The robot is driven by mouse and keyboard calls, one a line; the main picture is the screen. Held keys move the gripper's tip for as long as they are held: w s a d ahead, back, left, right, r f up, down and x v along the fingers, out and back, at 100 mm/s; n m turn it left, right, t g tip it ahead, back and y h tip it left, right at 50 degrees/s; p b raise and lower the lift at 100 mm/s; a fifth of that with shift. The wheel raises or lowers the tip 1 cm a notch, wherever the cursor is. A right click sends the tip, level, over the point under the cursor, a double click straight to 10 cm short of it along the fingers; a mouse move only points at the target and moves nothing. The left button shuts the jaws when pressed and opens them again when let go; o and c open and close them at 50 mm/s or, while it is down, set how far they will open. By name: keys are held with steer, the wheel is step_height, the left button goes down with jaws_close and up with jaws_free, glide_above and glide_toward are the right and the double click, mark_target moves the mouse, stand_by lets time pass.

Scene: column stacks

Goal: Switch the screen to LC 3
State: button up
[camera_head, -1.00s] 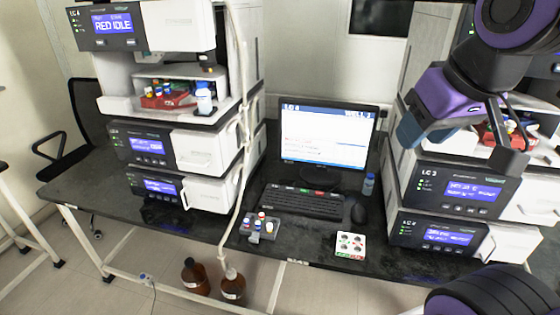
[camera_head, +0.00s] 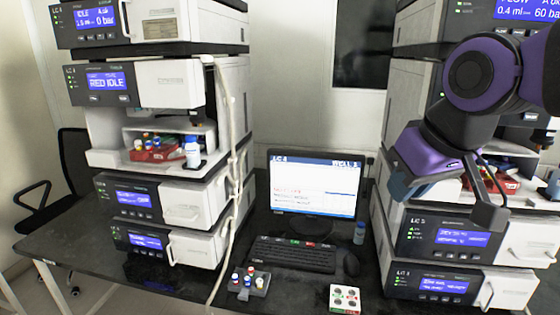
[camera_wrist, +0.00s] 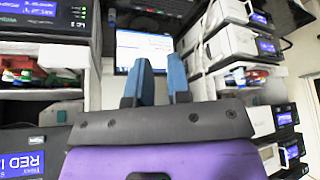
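The screen (camera_head: 315,187) stands on the dark bench between the two column stacks. Its header reads LC 4 at the left and what looks like WELL 1 at the right. It is lit in the wrist view (camera_wrist: 128,46) too, beyond my fingers. The black keyboard (camera_head: 292,257) lies in front of it, with a few coloured keys, green and red, along its back edge. My gripper (camera_head: 405,183) is at the right, in front of the right stack and away from the screen and keyboard. In the wrist view, its two blue fingers (camera_wrist: 160,65) are apart with nothing between them.
A mouse (camera_head: 351,264) and a small blue-capped bottle (camera_head: 360,233) are right of the keyboard. A vial rack (camera_head: 249,283) and a white tray (camera_head: 345,299) sit at the bench front. A pale tube (camera_head: 226,200) hangs along the left stack (camera_head: 165,150). The right stack (camera_head: 455,235) is behind my arm.

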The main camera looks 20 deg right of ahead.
jaws_close()
stand_by(1.4)
